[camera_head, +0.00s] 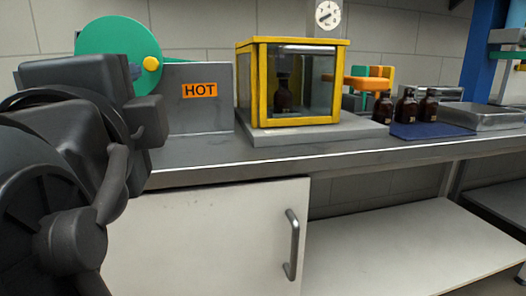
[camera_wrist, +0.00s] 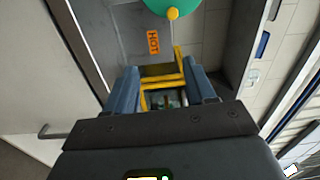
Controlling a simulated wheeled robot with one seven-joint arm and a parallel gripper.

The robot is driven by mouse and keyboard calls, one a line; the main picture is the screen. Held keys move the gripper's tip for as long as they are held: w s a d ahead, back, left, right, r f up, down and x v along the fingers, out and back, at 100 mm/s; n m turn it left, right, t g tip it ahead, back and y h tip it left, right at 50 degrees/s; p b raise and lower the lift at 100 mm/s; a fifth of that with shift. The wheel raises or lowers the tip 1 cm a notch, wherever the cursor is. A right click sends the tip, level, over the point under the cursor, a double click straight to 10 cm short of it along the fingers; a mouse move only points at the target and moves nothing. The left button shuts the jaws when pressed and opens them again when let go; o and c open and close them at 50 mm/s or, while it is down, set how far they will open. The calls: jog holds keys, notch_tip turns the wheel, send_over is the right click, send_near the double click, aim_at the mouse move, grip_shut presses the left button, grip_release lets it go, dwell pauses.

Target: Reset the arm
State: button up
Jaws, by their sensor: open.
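My gripper (camera_wrist: 161,82) shows in the wrist view with its two blue-grey fingers apart and nothing between them. Beyond the fingertips is part of the yellow-framed glass case (camera_wrist: 163,78), seen from a turned angle. In the head view my dark arm fills the left side, and my fingers cannot be made out. The yellow-framed case (camera_head: 342,121) stands on the bench with one amber bottle (camera_head: 283,99) inside. Three more amber bottles, a left one (camera_head: 382,109), a middle one (camera_head: 406,107) and a right one (camera_head: 428,107), stand upright at the dark blue mat (camera_head: 425,132).
A grey panel with an orange HOT sign (camera_head: 199,90) and a green disc (camera_head: 112,42) stand behind my arm. A metal tray (camera_head: 485,117) lies right of the mat. The bench front (camera_head: 350,148) has a white cupboard door (camera_head: 215,235) with a handle below.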

jog(key=w+d+f+n, duration=0.1)
jog(key=d+f+n, duration=0.4)
jog(key=f, duration=0.5)
jog(key=d+f+n, duration=0.4)
jog(key=d+f, duration=0.4)
jog(key=f, duration=0.2)
jog(key=s+d+f+n+g, duration=0.2)
jog(key=s+d+f+n, duration=0.3)
jog(key=s+d+f, duration=0.95)
jog(key=s+d+g+h, duration=0.15)
jog(key=s+d, duration=0.25)
jog(key=s, duration=0.5)
jog(key=s+d+t+h, duration=0.1)
jog(key=s+d+h, duration=0.2)
jog(key=s, duration=0.7)
notch_tip(320, 180, up, 21)
jog(key=p, duration=2.1)
jog(key=shift+d+n, duration=0.2)
jog(key=shift+n, duration=0.1)
